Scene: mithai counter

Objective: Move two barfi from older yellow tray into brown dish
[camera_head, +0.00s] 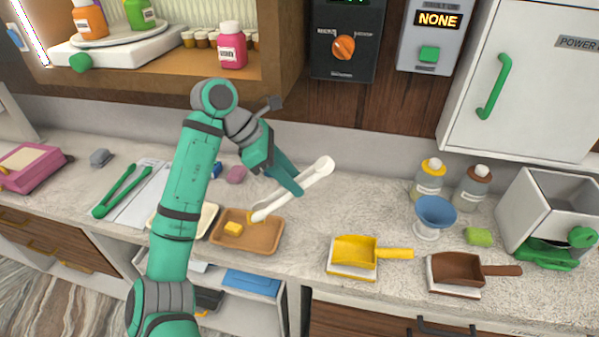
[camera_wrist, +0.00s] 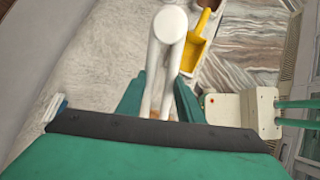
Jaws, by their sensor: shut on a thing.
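My gripper (camera_head: 292,186) is shut on white tongs (camera_head: 318,172), which also show between the fingers in the wrist view (camera_wrist: 168,28). The tongs slant down left, their tips over the back right of the brown dish (camera_head: 272,236). One yellow barfi (camera_head: 233,229) lies in the dish's left part. A small yellow patch shows by the tong tips; I cannot tell whether it is a second barfi between them. A pale yellowish tray (camera_head: 208,217) stands left of the dish, mostly hidden behind my arm, so its contents are not clear.
Green tongs (camera_head: 122,190) lie on a white board at left. A yellow scoop (camera_head: 355,255) and a brown scoop (camera_head: 460,270) lie to the right of the dish. A blue funnel-like cup (camera_head: 434,213) and bottles stand farther right. The counter behind the yellow scoop is clear.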

